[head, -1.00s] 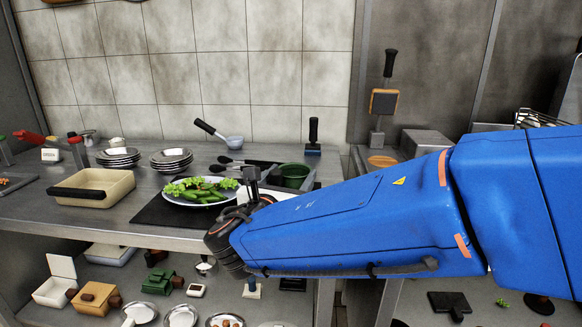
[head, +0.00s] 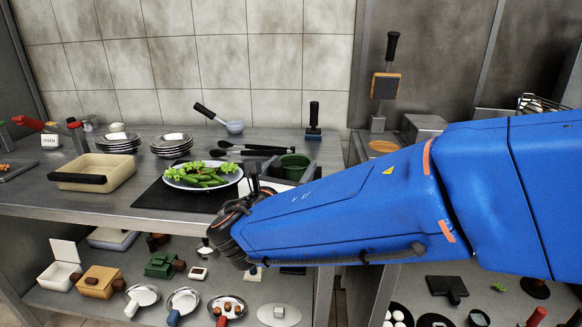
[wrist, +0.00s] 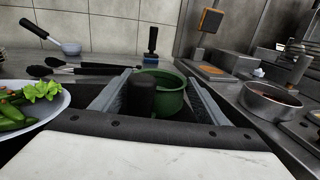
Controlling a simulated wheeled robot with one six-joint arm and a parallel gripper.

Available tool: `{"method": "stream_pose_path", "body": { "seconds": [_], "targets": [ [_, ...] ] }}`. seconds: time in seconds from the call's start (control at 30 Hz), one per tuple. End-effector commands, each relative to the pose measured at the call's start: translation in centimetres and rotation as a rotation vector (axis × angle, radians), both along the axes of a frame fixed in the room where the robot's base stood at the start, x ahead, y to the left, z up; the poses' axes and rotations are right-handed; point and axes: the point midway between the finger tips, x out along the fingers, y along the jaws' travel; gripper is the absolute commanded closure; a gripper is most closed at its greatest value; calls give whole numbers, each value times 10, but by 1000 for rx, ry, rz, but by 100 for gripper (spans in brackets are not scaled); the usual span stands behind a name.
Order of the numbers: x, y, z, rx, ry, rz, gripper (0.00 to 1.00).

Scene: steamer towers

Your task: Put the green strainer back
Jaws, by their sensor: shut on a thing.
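The green strainer (wrist: 172,99) is a round, deep green bowl with a thick black handle. In the wrist view it lies between the two grey fingers of my gripper (wrist: 160,76), with the dark handle nearest the palm. My gripper is shut on it. In the head view the strainer (head: 294,167) shows at the right end of the counter, just beyond my gripper (head: 268,180). My arm hides part of the grip and the counter below. I cannot tell whether the strainer touches the surface beneath it.
A plate of green vegetables (head: 180,183) stands close left of my gripper. Black utensils (head: 255,150) and a white ladle (head: 235,127) lie behind. A metal pan (wrist: 271,104) stands at right. A beige tray (head: 118,172) and stacked plates are farther left. The lower shelf is crowded.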

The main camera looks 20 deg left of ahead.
Motion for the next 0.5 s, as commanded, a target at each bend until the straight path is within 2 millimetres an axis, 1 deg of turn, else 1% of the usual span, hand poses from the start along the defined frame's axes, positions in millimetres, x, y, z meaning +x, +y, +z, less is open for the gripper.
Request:
{"method": "stream_pose_path", "body": {
  "seconds": [0.5],
  "targets": [
    [0,0,-6,-1,0,0,73]
  ]
}}
